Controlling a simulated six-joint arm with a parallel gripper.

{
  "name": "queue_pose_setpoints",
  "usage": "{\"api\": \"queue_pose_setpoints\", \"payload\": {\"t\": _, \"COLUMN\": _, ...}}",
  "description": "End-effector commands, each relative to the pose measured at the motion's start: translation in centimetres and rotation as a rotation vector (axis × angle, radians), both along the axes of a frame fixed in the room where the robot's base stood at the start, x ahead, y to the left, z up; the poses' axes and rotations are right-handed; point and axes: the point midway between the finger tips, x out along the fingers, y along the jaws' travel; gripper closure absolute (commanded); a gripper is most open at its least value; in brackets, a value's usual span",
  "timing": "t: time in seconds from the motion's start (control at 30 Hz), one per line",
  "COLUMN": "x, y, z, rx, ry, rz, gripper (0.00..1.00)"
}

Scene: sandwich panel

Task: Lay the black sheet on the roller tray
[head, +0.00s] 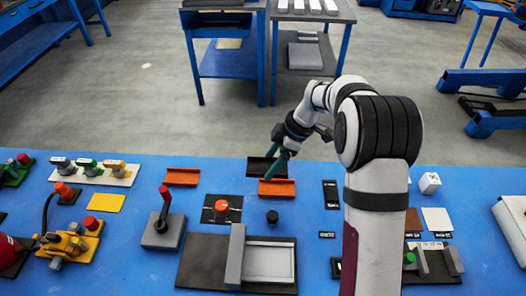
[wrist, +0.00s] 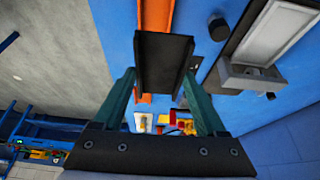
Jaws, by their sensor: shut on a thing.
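The black sheet (wrist: 163,60), a shallow channel with raised sides, is between the teal fingers of my gripper (wrist: 158,76) in the wrist view. My gripper is shut on it. In the head view, the black sheet (head: 259,167) shows just behind an orange channel piece (head: 277,188), with my gripper (head: 271,176) at it. Whether it touches the table is unclear. What looks like the roller tray (head: 269,262), a pale recessed tray beside a grey upright block, stands on a dark base at the front centre. It also shows at the wrist view's upper right (wrist: 278,28).
On the blue table (head: 325,165), a second orange piece (head: 182,177) lies left. A red-handled lever (head: 163,215), an orange knob on a black plate (head: 221,208) and a small black knob (head: 272,217) stand around the tray. My arm hides part of the right side.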

Motion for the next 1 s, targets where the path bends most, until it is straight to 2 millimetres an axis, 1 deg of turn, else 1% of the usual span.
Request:
{"api": "queue_pose_setpoints", "payload": {"t": 0.03, "x": -2.3, "y": -0.2, "z": 0.5, "rx": 0.004, "ry": -0.001, "rz": 0.001, "gripper": 0.81}}
{"api": "queue_pose_setpoints", "payload": {"t": 0.07, "x": -3.7, "y": -0.4, "z": 0.6, "rx": 0.006, "ry": -0.003, "rz": 0.001, "gripper": 0.81}}
{"api": "queue_pose_setpoints", "payload": {"t": 0.1, "x": -5.9, "y": -0.6, "z": 0.7, "rx": 0.007, "ry": -0.004, "rz": 0.002, "gripper": 0.81}}
{"api": "queue_pose_setpoints", "payload": {"t": 0.17, "x": -9.1, "y": -0.9, "z": 0.7, "rx": 0.007, "ry": -0.005, "rz": 0.0, "gripper": 0.81}}
{"api": "queue_pose_setpoints", "payload": {"t": 0.2, "x": -11.4, "y": -1.1, "z": 0.6, "rx": 0.005, "ry": -0.005, "rz": -0.003, "gripper": 0.81}}
{"api": "queue_pose_setpoints", "payload": {"t": 0.3, "x": -16.1, "y": -1.6, "z": 0.2, "rx": -0.004, "ry": -0.005, "rz": -0.008, "gripper": 0.81}}
{"api": "queue_pose_setpoints", "payload": {"t": 0.4, "x": -19.2, "y": -1.9, "z": -0.2, "rx": -0.013, "ry": -0.002, "rz": -0.011, "gripper": 0.81}}
{"api": "queue_pose_setpoints", "payload": {"t": 0.5, "x": -20.7, "y": -2.1, "z": -0.5, "rx": -0.018, "ry": 0.0, "rz": -0.012, "gripper": 0.81}}
{"api": "queue_pose_setpoints", "payload": {"t": 0.57, "x": -21.0, "y": -2.1, "z": -0.8, "rx": -0.018, "ry": 0.002, "rz": -0.013, "gripper": 0.81}}
{"api": "queue_pose_setpoints", "payload": {"t": 0.8, "x": -21.1, "y": -2.1, "z": -3.5, "rx": -0.018, "ry": 0.006, "rz": -0.014, "gripper": 0.81}}
{"api": "queue_pose_setpoints", "payload": {"t": 1.0, "x": -21.0, "y": -2.1, "z": -5.1, "rx": -0.018, "ry": 0.004, "rz": -0.013, "gripper": 0.81}}
